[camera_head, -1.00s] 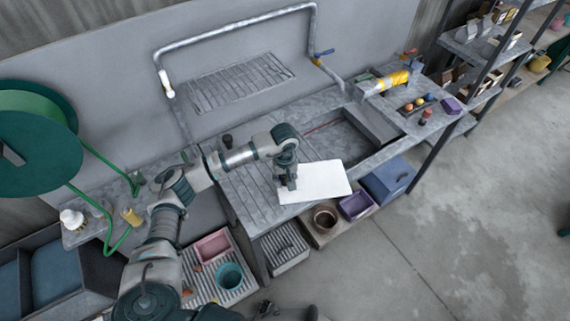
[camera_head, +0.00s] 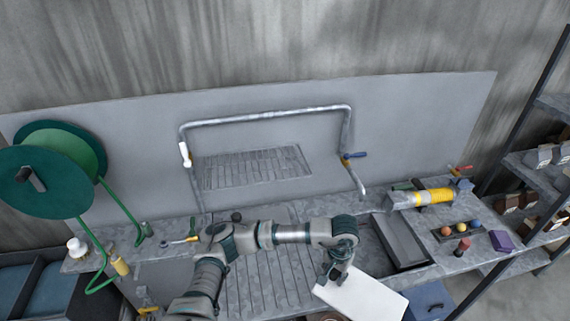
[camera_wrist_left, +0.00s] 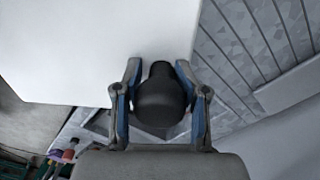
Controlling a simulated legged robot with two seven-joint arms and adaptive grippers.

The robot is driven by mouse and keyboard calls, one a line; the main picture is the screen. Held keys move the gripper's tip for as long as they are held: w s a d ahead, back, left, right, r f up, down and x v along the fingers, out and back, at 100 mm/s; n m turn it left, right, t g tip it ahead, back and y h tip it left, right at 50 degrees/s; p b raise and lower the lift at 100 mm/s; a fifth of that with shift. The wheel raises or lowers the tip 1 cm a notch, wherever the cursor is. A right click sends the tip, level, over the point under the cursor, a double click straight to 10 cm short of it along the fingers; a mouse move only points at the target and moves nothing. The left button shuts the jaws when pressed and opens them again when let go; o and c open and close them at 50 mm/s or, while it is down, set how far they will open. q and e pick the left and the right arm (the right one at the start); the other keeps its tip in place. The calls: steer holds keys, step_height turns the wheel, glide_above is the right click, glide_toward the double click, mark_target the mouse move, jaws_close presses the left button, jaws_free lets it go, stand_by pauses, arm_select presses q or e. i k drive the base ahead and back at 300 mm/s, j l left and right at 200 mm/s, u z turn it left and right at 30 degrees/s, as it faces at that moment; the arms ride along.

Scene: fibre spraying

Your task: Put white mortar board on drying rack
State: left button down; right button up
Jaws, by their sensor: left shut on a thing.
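The white mortar board (camera_head: 368,298) is a flat white plate at the lower right of the head view, cut by the bottom edge. My left gripper (camera_head: 331,276) is at its upper left corner. In the left wrist view, the gripper (camera_wrist_left: 158,72) is shut on the dark round handle (camera_wrist_left: 160,103) beside the board (camera_wrist_left: 95,45). A slatted grey rack (camera_head: 255,167) is at the back panel, behind and left of the board. Grooved slats (camera_head: 262,285) also cover the counter left of the board. I cannot tell which is the drying rack. My right gripper is not in view.
A bent grey pipe (camera_head: 265,115) with a blue-handled valve (camera_head: 355,155) frames the rack. A sunken basin (camera_head: 405,245) lies right of my gripper. A yellow-banded tool (camera_head: 433,196) and coloured balls (camera_head: 461,227) sit farther right. A green reel (camera_head: 45,180) stands left.

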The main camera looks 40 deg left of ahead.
mark_target(265, 170)
steer(key=i+l+u, duration=0.15)
steer(key=u, duration=0.25)
steer(key=l+u, duration=0.25)
steer(key=u, duration=0.15)
steer(key=i+l+u, duration=0.1)
steer(key=l+u, duration=0.3)
steer(key=i+j, duration=0.05)
steer(key=j, duration=0.05)
